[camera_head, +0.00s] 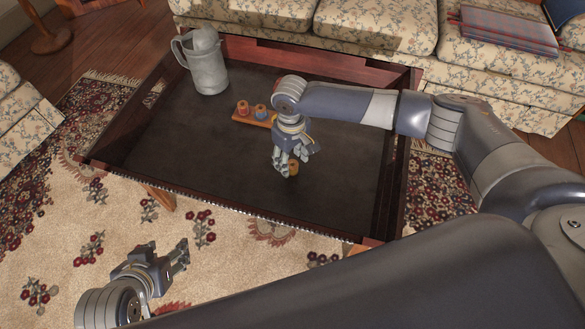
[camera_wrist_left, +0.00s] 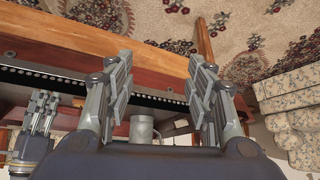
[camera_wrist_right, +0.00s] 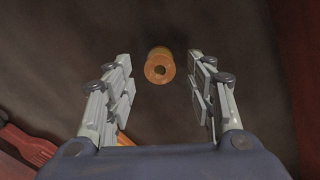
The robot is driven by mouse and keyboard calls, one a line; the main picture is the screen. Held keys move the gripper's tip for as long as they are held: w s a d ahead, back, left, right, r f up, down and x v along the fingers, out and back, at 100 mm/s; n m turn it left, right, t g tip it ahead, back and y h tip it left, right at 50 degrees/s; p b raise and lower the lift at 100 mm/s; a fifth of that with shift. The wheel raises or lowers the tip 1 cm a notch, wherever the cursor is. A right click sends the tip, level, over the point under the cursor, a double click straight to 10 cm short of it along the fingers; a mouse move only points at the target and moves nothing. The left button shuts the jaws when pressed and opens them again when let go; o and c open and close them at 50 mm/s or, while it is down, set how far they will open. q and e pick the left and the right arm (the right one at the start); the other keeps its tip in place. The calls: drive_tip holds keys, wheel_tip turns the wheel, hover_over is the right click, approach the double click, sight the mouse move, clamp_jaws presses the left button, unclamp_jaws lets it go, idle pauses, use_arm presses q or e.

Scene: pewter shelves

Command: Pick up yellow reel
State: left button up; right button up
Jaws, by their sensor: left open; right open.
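The yellow reel (camera_head: 293,168) stands on the dark top of the low table (camera_head: 200,150), right at the fingertips of my right gripper (camera_head: 285,168). In the right wrist view the reel (camera_wrist_right: 160,66), orange-yellow with a hole in its end, lies between and just beyond the two fingers. My right gripper (camera_wrist_right: 160,90) is open and not closed on it. My left gripper (camera_head: 181,254) is open and empty, in front of the table over the rug; its spread fingers show in the left wrist view (camera_wrist_left: 163,75).
A wooden holder (camera_head: 250,119) with a red reel (camera_head: 242,107) and a blue reel (camera_head: 260,112) sits behind my right gripper. A grey pitcher (camera_head: 206,68) stands at the table's back left. A raised wooden rim surrounds the table top. A floral sofa (camera_head: 350,40) stands behind.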

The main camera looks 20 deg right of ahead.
wheel_tip(320, 180, down, 2)
drive_tip(key=shift+f+b, duration=0.15)
drive_tip(key=shift+b, duration=0.15)
drive_tip(key=c, duration=1)
use_arm(q)
drive_tip(key=w+r, duration=0.1)
drive_tip(key=w+d+t, duration=0.1)
drive_tip(key=w, duration=0.1)
drive_tip(key=w+r+t, duration=0.1)
drive_tip(key=shift+w+d+r+h, duration=0.15)
drive_tip(key=shift+d+r+h, duration=0.1)
drive_tip(key=shift+r+h, duration=0.1)
use_arm(e)
drive_tip(key=shift+o, duration=0.2)
